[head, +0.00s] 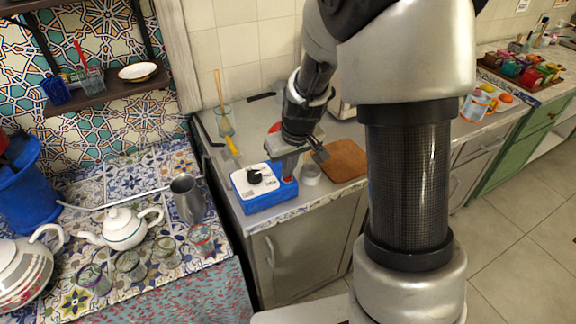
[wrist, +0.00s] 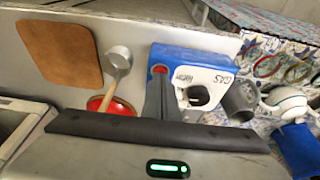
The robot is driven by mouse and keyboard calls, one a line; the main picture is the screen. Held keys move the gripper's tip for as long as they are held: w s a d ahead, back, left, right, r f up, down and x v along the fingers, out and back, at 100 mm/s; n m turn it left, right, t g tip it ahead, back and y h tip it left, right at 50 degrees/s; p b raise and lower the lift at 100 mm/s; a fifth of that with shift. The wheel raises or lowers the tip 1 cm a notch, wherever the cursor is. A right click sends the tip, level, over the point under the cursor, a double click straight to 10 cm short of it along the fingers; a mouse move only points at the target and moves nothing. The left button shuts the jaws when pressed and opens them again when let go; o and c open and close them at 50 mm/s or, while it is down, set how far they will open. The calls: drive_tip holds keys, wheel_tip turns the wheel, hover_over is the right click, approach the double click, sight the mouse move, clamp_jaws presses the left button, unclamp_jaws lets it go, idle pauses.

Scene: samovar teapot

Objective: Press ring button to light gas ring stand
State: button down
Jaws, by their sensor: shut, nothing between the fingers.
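A blue and white box (head: 265,195) stands on the counter left of my arm, with a black knob (head: 254,176) on its white top. My gripper (head: 288,176) points down over the right side of the box. Its fingers are shut and empty, and in the wrist view the fingertips (wrist: 159,78) are right at the red button. I cannot tell whether they touch it. I cannot make out a flame or gas ring stand.
A small metal pot (head: 310,174) and a wooden board (head: 344,160) lie close to the right of the box. A metal jug (head: 187,199), white teapot (head: 123,228) and several glasses stand on the tiled table at left.

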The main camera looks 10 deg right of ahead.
drive_tip(key=shift+f+b, duration=0.9)
drive_tip(key=shift+s+f, duration=0.3)
drive_tip(key=r+p, duration=0.2)
drive_tip(key=r, duration=0.1)
drive_tip(key=r+p, duration=0.1)
drive_tip(key=r, duration=0.1)
drive_tip(key=shift+w+r, duration=0.2)
drive_tip(key=shift+w, duration=0.1)
drive_tip(key=v, duration=0.9)
drive_tip(key=shift+r, duration=0.3)
drive_tip(key=shift+s, duration=0.1)
